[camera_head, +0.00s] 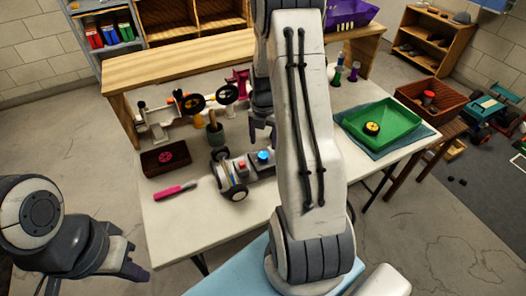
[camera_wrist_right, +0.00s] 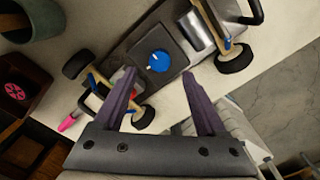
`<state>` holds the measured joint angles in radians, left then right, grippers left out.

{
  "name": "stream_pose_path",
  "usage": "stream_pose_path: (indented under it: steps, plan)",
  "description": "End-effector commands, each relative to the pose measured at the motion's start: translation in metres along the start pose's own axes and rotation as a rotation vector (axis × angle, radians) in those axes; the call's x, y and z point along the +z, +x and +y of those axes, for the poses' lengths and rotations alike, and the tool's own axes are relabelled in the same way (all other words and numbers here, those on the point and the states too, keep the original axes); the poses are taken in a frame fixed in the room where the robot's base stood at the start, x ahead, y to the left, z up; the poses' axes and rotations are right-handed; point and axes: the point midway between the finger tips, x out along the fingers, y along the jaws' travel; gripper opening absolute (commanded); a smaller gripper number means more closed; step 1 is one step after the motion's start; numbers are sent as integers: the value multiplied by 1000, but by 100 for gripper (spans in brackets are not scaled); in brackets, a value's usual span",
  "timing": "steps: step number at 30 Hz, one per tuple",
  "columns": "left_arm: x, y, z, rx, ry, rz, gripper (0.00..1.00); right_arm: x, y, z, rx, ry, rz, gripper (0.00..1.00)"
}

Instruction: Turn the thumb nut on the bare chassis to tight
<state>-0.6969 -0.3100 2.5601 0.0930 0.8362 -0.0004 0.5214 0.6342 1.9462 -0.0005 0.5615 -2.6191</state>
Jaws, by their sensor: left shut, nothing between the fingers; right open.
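The bare chassis (camera_head: 243,172) sits on the white table, with black wheels at its end and a blue round thumb nut (camera_head: 264,156) on its top. In the right wrist view the blue nut (camera_wrist_right: 159,61) has a white pointer mark and lies on the dark grey chassis plate (camera_wrist_right: 150,38). My right gripper (camera_wrist_right: 158,75) is open, its two purple-grey fingers spread around the nut's place in the picture; contact cannot be told. In the head view my right gripper (camera_head: 262,132) is partly hidden by its arm. My left gripper (camera_head: 138,268) is shut and empty, off the table's left front.
A pink-handled tool (camera_head: 174,190) and a dark box with a pink wheel (camera_head: 166,157) lie left of the chassis. A green tray (camera_head: 383,137) holds a yellow-hubbed wheel at the right. A pot (camera_head: 215,132) and a car on a stand (camera_head: 180,112) are behind. The front table is clear.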

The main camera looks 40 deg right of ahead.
Motion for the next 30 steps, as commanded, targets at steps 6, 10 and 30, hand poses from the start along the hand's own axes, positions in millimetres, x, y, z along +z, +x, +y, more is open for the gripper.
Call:
stream_pose_path:
  steps: [6, 10, 30]
  plan:
    - [0, -3, 0, 0, 0, 0, 0, -1, 39, 0, -2, 1, 3, 74]
    - [0, -3, 0, 0, 0, 0, 0, -1, 52, 0, 0, 1, 1, 74]
    - [0, -3, 0, 0, 0, 0, 0, -1, 58, 0, 0, 2, 0, 0]
